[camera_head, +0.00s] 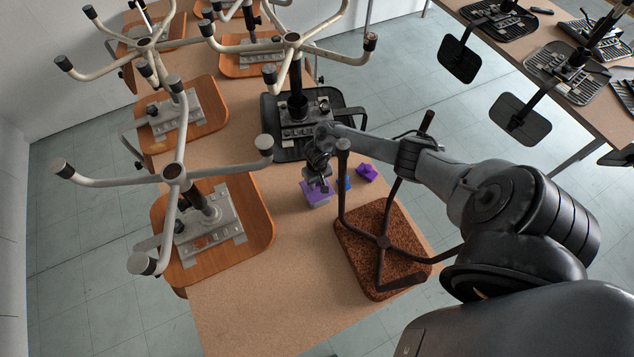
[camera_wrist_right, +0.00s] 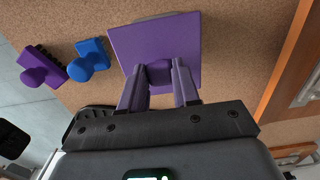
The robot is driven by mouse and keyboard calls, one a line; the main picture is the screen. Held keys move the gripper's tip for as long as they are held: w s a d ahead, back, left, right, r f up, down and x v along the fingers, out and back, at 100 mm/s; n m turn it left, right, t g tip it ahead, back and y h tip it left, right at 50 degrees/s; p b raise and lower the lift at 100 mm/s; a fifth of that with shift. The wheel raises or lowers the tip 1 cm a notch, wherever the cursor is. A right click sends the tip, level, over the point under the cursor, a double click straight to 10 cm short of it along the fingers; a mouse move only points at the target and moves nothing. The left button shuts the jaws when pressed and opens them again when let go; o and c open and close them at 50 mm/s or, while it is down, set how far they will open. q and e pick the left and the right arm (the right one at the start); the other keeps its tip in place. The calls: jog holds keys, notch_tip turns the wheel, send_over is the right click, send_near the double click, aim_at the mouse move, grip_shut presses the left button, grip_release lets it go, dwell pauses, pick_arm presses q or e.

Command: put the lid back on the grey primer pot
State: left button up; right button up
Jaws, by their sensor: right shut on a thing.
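My right gripper (camera_head: 317,184) is low over the table, and in the right wrist view (camera_wrist_right: 158,68) its fingers close on the knob of a flat, square purple lid (camera_wrist_right: 155,35). The lid also shows under the gripper in the head view (camera_head: 316,196). I cannot tell whether it touches what lies below. Beside it are a small blue piece with a round knob (camera_wrist_right: 90,60) and a smaller purple piece with a knob (camera_wrist_right: 40,68). I cannot make out a grey primer pot in either view; it may be hidden under the lid. My left gripper is out of view.
Upturned chairs crowd the table. A brown-seated one (camera_head: 362,226) stands close right of the lid, a black-seated one (camera_head: 297,148) behind it, and a wooden-seated one (camera_head: 256,208) to the left. Bare tabletop (camera_head: 277,290) lies toward the front.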

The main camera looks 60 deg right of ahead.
jog(key=shift+f+b, duration=0.5)
jog(key=shift+f, duration=0.3)
jog(key=o, duration=1.1)
